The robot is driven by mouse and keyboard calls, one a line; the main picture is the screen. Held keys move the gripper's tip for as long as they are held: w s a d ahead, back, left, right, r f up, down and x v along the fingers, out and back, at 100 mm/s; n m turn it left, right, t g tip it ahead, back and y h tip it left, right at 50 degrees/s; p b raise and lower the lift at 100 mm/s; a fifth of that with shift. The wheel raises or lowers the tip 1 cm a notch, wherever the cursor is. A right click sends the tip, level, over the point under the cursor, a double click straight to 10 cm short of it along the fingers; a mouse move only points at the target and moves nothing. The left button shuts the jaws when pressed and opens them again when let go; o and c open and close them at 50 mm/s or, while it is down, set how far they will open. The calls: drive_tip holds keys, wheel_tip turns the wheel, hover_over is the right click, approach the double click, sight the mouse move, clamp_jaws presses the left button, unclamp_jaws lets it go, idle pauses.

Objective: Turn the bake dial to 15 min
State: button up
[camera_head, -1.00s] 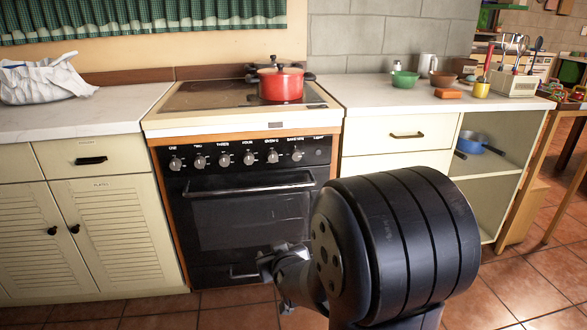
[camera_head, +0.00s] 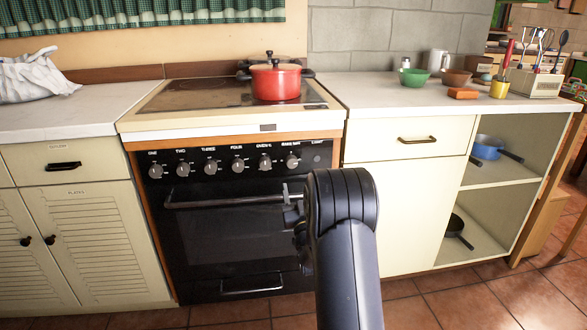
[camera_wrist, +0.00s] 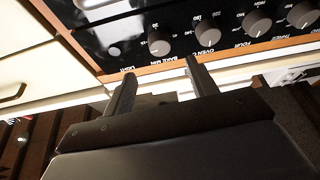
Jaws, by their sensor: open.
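The bake dial (camera_head: 293,161) is the grey knob under the "BAKE MIN" label, at the right end of the knob row on the black oven panel. In the upside-down wrist view the bake dial (camera_wrist: 160,43) sits just beyond and between my fingertips, apart from them. My gripper (camera_wrist: 160,68) is open and empty, its two dark fingers pointing at the panel. In the head view my gripper (camera_head: 291,205) is partly hidden by my arm, at the right end of the oven handle, below the dial. The dial's exact setting is too small to read.
The oven handle bar (camera_head: 235,197) runs below the knobs. The oven C knob (camera_head: 265,163) is close beside the bake dial; a light button (camera_head: 316,158) is on its other side. A red pot (camera_head: 276,82) stands on the stove top. Tiled floor is free in front.

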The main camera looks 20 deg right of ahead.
sight(292, 164)
drive_tip(key=b+x, duration=0.1)
drive_tip(key=x, duration=0.7)
drive_tip(key=shift+w+r, duration=0.15)
drive_tip(key=shift+w, duration=0.1)
drive_tip(key=shift+c, duration=0.3)
drive_tip(key=c, duration=0.9)
